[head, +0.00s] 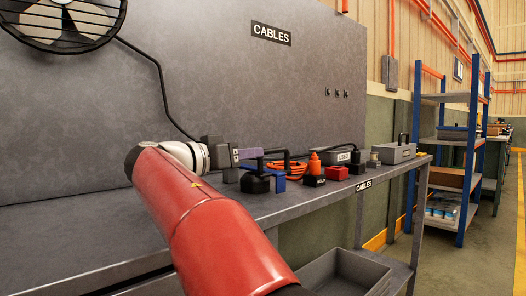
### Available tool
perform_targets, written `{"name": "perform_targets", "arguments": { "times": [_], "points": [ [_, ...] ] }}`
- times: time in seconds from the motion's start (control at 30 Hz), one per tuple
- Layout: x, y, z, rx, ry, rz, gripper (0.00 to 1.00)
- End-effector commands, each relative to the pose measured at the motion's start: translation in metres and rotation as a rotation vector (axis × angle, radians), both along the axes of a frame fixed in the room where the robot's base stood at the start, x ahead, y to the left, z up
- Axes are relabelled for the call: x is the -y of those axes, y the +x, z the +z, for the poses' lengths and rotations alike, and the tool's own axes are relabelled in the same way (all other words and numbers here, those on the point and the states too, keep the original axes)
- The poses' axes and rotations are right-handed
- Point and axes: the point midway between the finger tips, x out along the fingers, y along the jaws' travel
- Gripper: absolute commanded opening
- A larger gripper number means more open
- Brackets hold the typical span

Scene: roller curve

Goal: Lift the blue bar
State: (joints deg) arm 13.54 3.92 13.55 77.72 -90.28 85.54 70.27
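My gripper (249,154) is above the bench, left of centre, pointing right. A muted purple-blue strip shows at its end; I cannot tell whether this is a finger or something held. The fingers are seen from the side, so their gap is hidden. A small blue piece (278,184) lies on the bench below and right of my gripper, apart from it. It is partly hidden behind a black block (255,183) with a bent black stem. Whether it is the blue bar I cannot tell for sure.
The grey bench (309,200) also carries an orange cable coil (287,168), an orange-and-black item (314,168), a red block (337,173) and a grey toolbox (394,153). A grey panel (200,85) stands behind. A blue-framed shelf (466,160) is at right. The bench's left part is clear.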

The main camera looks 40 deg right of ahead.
Motion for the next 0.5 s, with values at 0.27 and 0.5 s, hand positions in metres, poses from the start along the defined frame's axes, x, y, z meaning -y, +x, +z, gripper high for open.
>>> {"name": "perform_targets", "arguments": {
  "times": [0.27, 0.5],
  "points": [
    [0.037, 0.002, 0.001, 0.0, 0.0, -0.005, 0.34],
    [0.069, 0.005, 0.0, -0.001, 0.001, -0.003, 0.34]
  ]
}}
